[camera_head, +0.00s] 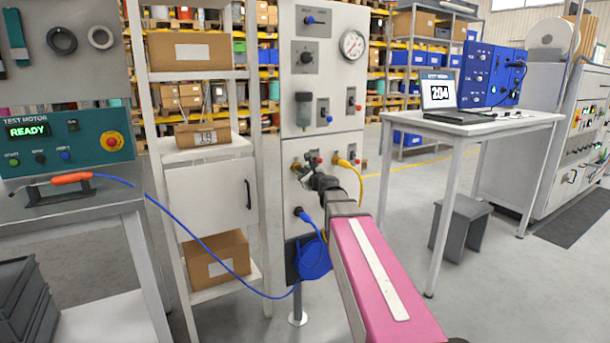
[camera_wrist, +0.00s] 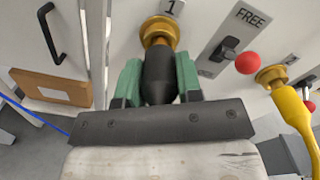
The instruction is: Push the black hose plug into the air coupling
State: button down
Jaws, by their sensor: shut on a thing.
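The black hose plug (camera_wrist: 158,76) sits between the green-padded fingers of my gripper (camera_wrist: 159,84), which is shut on it. In the wrist view its front end meets the brass air coupling (camera_wrist: 160,30) under the label 1. The plug is in line with the coupling and looks to touch it; how deep it sits I cannot tell. In the head view my gripper (camera_head: 322,184) is at the grey panel, and it and my pink arm hide part of the couplings.
A yellow hose (camera_wrist: 295,110) is on the coupling marked 2, right of my gripper. A red-knobbed valve lever (camera_wrist: 247,63) stands between them, near the FREE label. A blue hose (camera_head: 312,260) hangs below. A white table (camera_head: 470,125) stands at the right.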

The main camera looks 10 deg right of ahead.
jog(key=shift+w, duration=0.15)
jog(key=c, duration=0.7)
grip_release()
